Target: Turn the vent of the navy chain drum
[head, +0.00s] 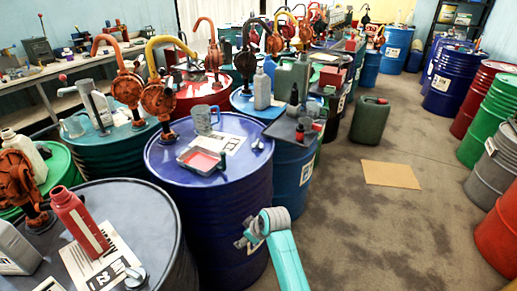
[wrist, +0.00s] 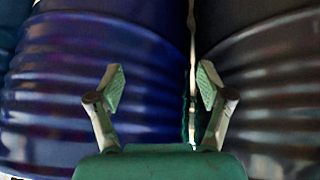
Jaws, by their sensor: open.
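The navy drum (head: 215,215) stands in the middle of the head view; I cannot read its label to confirm "chain". A small silver fitting (head: 258,145), seemingly its vent, sits at the right of its lid. The drum's blue side also fills the left of the wrist view (wrist: 95,80). My gripper (wrist: 160,85) is open and empty in the wrist view, its fingers spread before the gap between the blue drum and a dark drum. In the head view my turquoise arm is low, beside the blue drum's right wall, below lid height. No vent shows in the wrist view.
The lid holds a tray of red liquid (head: 201,160), a clear jug (head: 203,120) and an orange pump (head: 158,97). A dark drum (head: 165,225) with a red bottle (head: 79,221) stands front left. Floor to the right is free around cardboard (head: 391,174) and a green can (head: 369,120).

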